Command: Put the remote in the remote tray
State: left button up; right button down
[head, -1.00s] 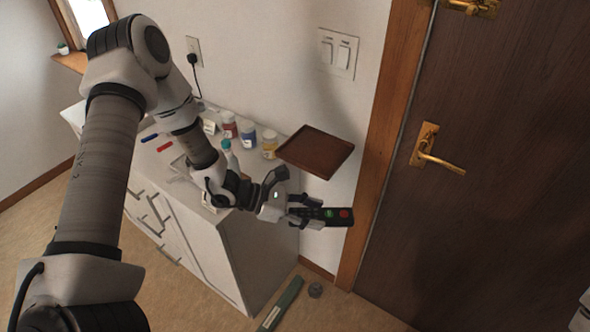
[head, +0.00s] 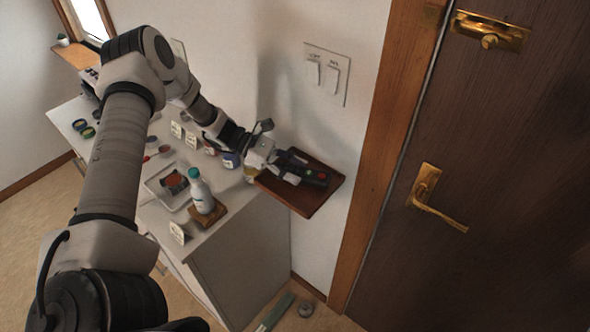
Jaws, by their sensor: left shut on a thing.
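The remote (head: 308,175) is dark, with a green and a red button. The remote tray (head: 308,201) is a flat brown tray on the wall beside the door frame. My left gripper (head: 290,168) is shut on the remote's left end. The remote is over the tray in the picture; I cannot tell whether it touches the tray's floor. My gripper and the remote hide part of the tray. My right gripper is not in view.
A white cabinet (head: 240,250) stands left of the tray, with a bottle (head: 201,194), a clear tray (head: 152,185), small cards and jars on top. A wooden door (head: 500,200) with a brass handle (head: 432,200) is at the right. A green object (head: 275,312) lies on the floor.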

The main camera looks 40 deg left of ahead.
pick_arm(q)
jog(key=shift+f, duration=0.35)
jog(key=shift+s+d+r, duration=0.1)
jog(key=shift+s, duration=0.1)
jog(key=shift+f+b, duration=0.25)
jog(key=shift+b, duration=0.05)
jog(key=o, duration=1.2)
jog(key=shift+w, duration=0.1)
jog(key=shift+r, duration=0.2)
jog(key=shift+r+p, duration=0.15)
jog(key=shift+p, duration=0.2)
jog(key=b+v, duration=0.1)
jog(key=v, duration=1.1)
jog(key=shift+b, duration=0.3)
